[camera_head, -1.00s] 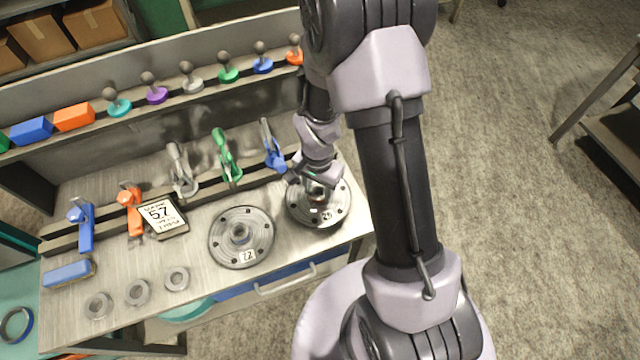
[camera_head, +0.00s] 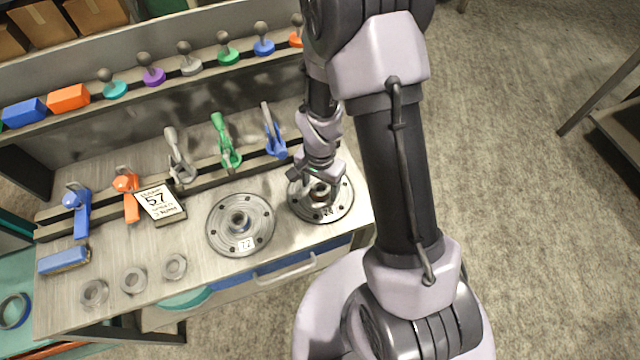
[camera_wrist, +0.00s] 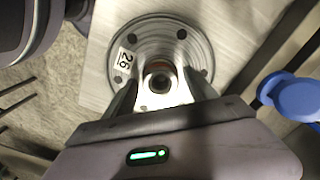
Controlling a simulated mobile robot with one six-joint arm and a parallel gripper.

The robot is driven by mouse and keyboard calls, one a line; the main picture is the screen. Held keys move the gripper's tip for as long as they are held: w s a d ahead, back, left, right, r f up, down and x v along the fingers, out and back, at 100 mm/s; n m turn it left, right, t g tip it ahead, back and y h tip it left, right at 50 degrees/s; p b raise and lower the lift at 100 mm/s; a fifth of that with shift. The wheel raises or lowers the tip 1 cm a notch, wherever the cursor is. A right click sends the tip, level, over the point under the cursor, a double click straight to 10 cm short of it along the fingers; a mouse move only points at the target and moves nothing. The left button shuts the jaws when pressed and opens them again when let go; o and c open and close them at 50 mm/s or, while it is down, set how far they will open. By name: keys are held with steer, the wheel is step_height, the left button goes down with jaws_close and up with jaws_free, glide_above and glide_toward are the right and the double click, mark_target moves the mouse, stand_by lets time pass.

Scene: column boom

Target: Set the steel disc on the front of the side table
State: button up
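Two flanged steel discs lie flat on the metal workbench (camera_head: 215,275). The right steel disc (camera_head: 344,206) has bolt holes, a raised hub and a label that reads 26 in the wrist view (camera_wrist: 122,58). The left steel disc (camera_head: 262,228) carries a label I read as 22 or 77. My gripper (camera_head: 321,196) is low over the right disc. In the wrist view its two fingers (camera_wrist: 160,82) stand apart on either side of the hub; they look open, and contact is not clear. A piece of furniture (camera_head: 622,125), perhaps the side table, is cut off at the right edge.
Toggle clamps (camera_head: 226,145) stand in a row behind the discs. A sign reading 57 (camera_head: 160,204), a blue block (camera_head: 63,260) and several small rings (camera_head: 133,280) are to the left. Knobs line the rear shelf. The floor right of my arm is clear.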

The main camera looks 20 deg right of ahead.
step_height(320, 180, up, 21)
steer(key=n+t+p, duration=0.1)
steer(key=t+p, duration=0.1)
steer(key=p, duration=0.2)
steer(key=s+a+r+n+t+y, duration=0.1)
steer(key=s+a+r+n+t, duration=0.1)
steer(key=s+r, duration=0.4)
steer(key=s+a+r+n+t+y, duration=0.1)
steer(key=s+a+r+n, duration=0.1)
steer(key=s+r, duration=0.4)
step_height(320, 180, up, 3)
steer(key=shift+s+a+r+n+t, duration=0.2)
steer(key=shift+s+a+n+t, duration=0.2)
steer(key=shift+a, duration=0.25)
step_height(320, 180, down, 12)
steer(key=b, duration=1.2)
